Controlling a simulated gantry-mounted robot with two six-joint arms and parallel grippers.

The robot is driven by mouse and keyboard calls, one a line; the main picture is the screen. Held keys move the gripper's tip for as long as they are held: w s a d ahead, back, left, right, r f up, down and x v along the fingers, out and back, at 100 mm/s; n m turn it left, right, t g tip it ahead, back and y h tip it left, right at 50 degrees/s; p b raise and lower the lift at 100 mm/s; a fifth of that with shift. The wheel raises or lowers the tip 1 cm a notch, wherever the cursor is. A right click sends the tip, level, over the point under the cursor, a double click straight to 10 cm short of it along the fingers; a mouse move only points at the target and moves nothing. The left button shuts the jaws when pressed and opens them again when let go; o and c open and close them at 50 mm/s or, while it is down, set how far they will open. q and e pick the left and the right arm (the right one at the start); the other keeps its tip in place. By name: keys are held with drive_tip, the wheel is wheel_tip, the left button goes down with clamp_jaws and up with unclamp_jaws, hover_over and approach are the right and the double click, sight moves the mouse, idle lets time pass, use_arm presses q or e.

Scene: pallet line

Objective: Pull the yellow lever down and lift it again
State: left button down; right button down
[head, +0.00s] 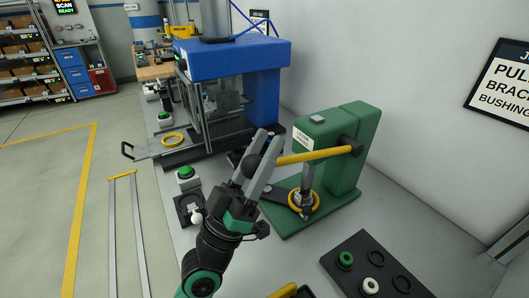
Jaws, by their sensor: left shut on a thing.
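The yellow lever (315,155) belongs to a green press (352,130) on the bench. It runs left from a dark pivot at the press's upper right, close to level and sloping slightly down toward its free end. My left gripper (268,138) is at that free end, shut on the lever's dark knob (251,167), which shows partly between the fingers. Below the lever, the press's ram stands over a yellow ring (303,201) on the green base. My right gripper is not in view.
A black tray (335,262) with green and white rings lies at the front right. A blue-topped machine (235,52) stands behind. Green push buttons (186,172) line the bench's left side. A wall is close on the right.

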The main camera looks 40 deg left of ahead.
use_arm(q)
drive_tip(key=shift+w+f, duration=0.15)
drive_tip(key=shift+f, duration=0.1)
drive_tip(key=c, duration=0.7)
unclamp_jaws()
drive_tip(key=o, duration=0.3)
drive_tip(key=shift+o, duration=0.2)
drive_tip(key=b+v, duration=0.6)
drive_tip(key=v, duration=0.5)
drive_tip(key=shift+s+f, duration=0.15)
drive_tip(key=shift+s, duration=0.2)
